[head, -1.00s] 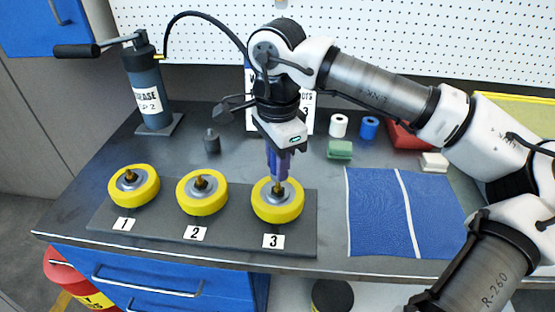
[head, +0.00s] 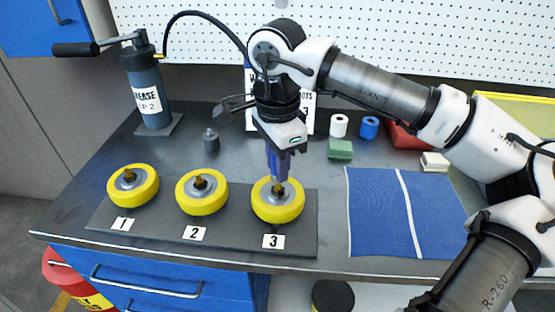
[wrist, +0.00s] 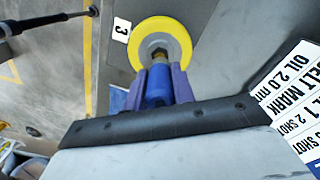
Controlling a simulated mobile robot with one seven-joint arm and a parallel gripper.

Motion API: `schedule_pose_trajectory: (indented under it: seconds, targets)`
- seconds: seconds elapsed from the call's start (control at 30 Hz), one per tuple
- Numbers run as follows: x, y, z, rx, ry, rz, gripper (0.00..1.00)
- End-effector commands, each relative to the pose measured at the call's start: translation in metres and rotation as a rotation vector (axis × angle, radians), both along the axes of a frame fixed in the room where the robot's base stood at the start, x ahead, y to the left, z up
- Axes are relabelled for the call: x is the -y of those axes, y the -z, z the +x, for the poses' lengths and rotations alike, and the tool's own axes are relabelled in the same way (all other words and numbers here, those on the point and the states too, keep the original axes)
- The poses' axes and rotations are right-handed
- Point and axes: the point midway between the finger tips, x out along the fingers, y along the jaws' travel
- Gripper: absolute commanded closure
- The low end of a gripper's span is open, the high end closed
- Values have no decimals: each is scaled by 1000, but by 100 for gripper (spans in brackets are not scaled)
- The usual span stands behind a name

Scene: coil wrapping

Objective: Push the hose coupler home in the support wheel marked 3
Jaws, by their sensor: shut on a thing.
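The support wheel marked 3 (head: 278,210) is yellow with a grey hub and lies flat on a dark plate, behind its number card (head: 273,241). My gripper (head: 279,170) points down over its hub. In the wrist view, the purple fingers of my gripper (wrist: 161,82) are shut on the blue hose coupler (wrist: 158,92). The coupler's end is at a brass-coloured fitting (wrist: 160,54) in the middle of wheel 3 (wrist: 182,38). I cannot tell how far the coupler sits on the fitting. In the head view the fingers mostly hide the coupler.
Wheels 1 (head: 133,197) and 2 (head: 202,205) stand left on the same plate (head: 160,225), each with a brass fitting. A grease pump (head: 150,95) stands at back left; its black hose (head: 205,17) arches to my arm. A blue mat (head: 375,215) lies right.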

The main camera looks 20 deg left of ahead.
Motion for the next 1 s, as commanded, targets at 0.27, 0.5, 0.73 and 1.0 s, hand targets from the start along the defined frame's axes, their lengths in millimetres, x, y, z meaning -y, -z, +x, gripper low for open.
schedule_pose_trajectory:
  seconds: [0.27, 0.5, 0.73, 1.0]
  targets:
    - [0, 8, 0, 0, 0, 0, 100]
    - [0, 15, 0, 0, 0, 0, 100]
    - [0, 20, 0, 0, 0, 0, 100]
    - [0, 23, 0, 0, 0, 0, 65]
